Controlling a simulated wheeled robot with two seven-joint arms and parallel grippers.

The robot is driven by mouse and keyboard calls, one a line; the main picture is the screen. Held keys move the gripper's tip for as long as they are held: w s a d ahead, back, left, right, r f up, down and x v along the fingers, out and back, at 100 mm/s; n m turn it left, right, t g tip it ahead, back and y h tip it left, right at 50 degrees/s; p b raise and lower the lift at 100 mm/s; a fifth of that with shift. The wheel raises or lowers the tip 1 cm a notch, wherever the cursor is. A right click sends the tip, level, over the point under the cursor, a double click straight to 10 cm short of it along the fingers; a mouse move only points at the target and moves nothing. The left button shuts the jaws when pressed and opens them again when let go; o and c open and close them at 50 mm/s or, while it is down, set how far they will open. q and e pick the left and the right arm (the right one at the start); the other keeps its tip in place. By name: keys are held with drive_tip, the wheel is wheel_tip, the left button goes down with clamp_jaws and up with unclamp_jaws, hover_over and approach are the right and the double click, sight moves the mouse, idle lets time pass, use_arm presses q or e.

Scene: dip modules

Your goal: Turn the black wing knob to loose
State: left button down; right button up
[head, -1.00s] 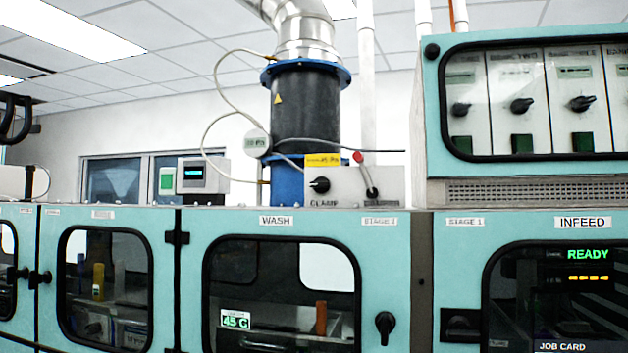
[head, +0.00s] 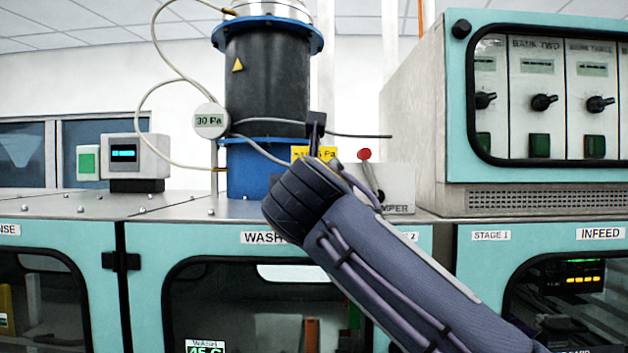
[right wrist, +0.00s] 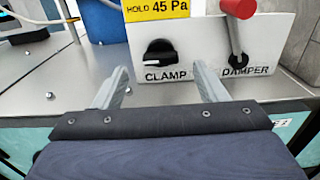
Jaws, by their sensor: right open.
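The black wing knob (right wrist: 160,54) sits on a pale control box (right wrist: 205,45) above the label CLAMP, in the right wrist view. Its white pointer mark is toward the left. My right gripper (right wrist: 160,70) is open, its two grey fingers apart and pointing at the box, one on each side of the knob in the picture. Nothing is between the fingers, and they look short of the knob. In the head view my right arm covers the knob and most of the control box (head: 401,186). My left gripper is not in view.
A red-tipped DAMPER lever (right wrist: 236,30) stands just right of the knob. A yellow HOLD 45 Pa label (right wrist: 157,9) is above it. A black and blue duct (head: 265,90) with a gauge (head: 210,121) and hoses is behind. A switch cabinet (head: 545,100) rises at right.

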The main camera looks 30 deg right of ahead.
drive_tip(key=p+x, duration=0.1)
drive_tip(key=x, duration=0.4)
drive_tip(key=shift+w, duration=0.1)
drive_tip(key=c, duration=1)
